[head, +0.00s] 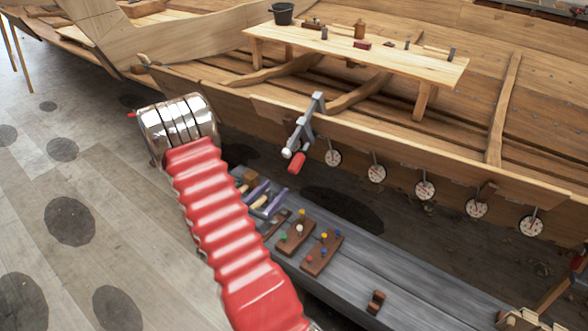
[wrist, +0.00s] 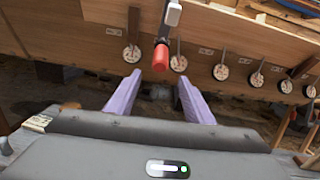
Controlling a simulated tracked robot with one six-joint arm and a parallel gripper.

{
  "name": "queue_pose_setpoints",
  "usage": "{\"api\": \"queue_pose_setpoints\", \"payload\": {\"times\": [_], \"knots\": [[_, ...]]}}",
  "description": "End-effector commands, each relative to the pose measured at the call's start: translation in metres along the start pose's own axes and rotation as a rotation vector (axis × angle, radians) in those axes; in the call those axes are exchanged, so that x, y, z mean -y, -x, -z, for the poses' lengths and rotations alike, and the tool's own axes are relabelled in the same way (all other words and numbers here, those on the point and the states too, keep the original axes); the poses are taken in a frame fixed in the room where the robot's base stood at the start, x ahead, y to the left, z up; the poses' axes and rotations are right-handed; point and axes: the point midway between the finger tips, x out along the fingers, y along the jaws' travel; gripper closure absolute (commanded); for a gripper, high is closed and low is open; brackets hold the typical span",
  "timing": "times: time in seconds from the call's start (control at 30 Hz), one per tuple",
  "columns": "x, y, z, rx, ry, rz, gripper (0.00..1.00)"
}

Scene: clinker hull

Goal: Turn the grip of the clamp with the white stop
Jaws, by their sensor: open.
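The clamp (head: 305,122) is a grey metal bar hanging on the edge of the hull planking in the head view. Its white stop (head: 287,153) shows near the lower end, beside the red grip (head: 297,162). In the wrist view the red grip (wrist: 161,57) hangs upright, just above and between my fingertips in the picture, with the white stop (wrist: 173,14) above it. My gripper (wrist: 160,82) has two lavender fingers, spread apart with nothing between them. In the head view my gripper (head: 271,197) is partly hidden behind my red arm, lower left of the grip and apart from it.
Several round dials (head: 377,173) hang along the hull to the right of the clamp. Below is a grey bench (head: 345,262) with wooden peg blocks (head: 322,253) and a small brown block (head: 376,302). A plank table (head: 400,62) with tools stands inside the hull.

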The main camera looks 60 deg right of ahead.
Motion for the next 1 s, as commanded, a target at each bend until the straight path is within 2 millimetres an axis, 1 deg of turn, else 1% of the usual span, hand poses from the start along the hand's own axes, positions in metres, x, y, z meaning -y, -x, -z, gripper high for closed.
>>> {"api": "queue_pose_setpoints", "payload": {"times": [0.37, 0.8, 1.0], "knots": [[0.001, -0.044, 0.000, 0.001, -0.002, 0.003, 0.52], [0.001, -0.107, 0.000, 0.001, -0.001, 0.002, 0.52], [0.000, -0.127, 0.000, 0.000, -0.001, 0.000, 0.52]]}}
